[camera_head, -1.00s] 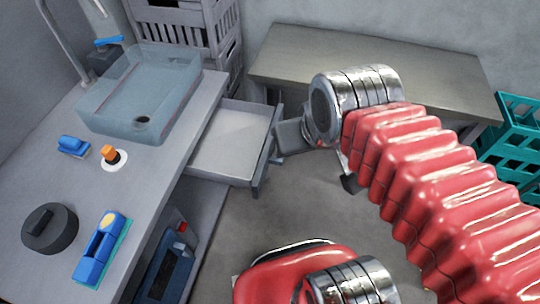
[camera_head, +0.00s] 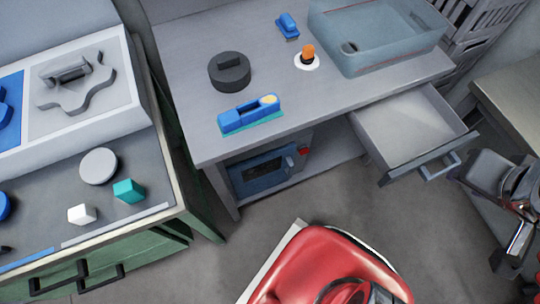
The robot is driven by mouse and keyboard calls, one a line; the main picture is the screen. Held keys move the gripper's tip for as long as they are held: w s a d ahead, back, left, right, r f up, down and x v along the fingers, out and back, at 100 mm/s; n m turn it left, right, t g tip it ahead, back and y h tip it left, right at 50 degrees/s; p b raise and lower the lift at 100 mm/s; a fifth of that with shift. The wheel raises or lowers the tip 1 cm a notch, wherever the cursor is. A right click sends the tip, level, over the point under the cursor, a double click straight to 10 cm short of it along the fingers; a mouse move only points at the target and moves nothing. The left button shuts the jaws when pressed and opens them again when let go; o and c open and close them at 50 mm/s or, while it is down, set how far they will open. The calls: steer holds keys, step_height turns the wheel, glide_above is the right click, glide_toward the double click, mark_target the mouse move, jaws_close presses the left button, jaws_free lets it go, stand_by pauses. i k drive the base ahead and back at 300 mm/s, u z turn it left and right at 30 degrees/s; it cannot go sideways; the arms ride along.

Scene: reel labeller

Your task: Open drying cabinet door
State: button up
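A small blue cabinet (camera_head: 262,174) with a dark front window stands on the shelf under the grey workbench. I take it to be the drying cabinet. Its door looks shut. A light handle shows at the right of its front, beside a red part (camera_head: 303,151). My gripper (camera_head: 470,174) is at the right edge of the view, close to the handle of the open drawer (camera_head: 405,128). It is well to the right of the cabinet. Whether it touches the drawer handle, and how its fingers stand, I cannot tell.
The pulled-out drawer juts between my gripper and the cabinet. The workbench (camera_head: 185,60) carries a translucent basin (camera_head: 380,40), a black round object (camera_head: 229,72) and a blue tool (camera_head: 248,112). A green-framed bench (camera_head: 190,215) stands left. Floor before the cabinet is clear.

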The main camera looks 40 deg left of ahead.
mark_target(258, 174)
steer(key=u, duration=1.85)
steer(key=k, duration=0.5)
steer(key=u, duration=0.55)
steer(key=i, duration=0.35)
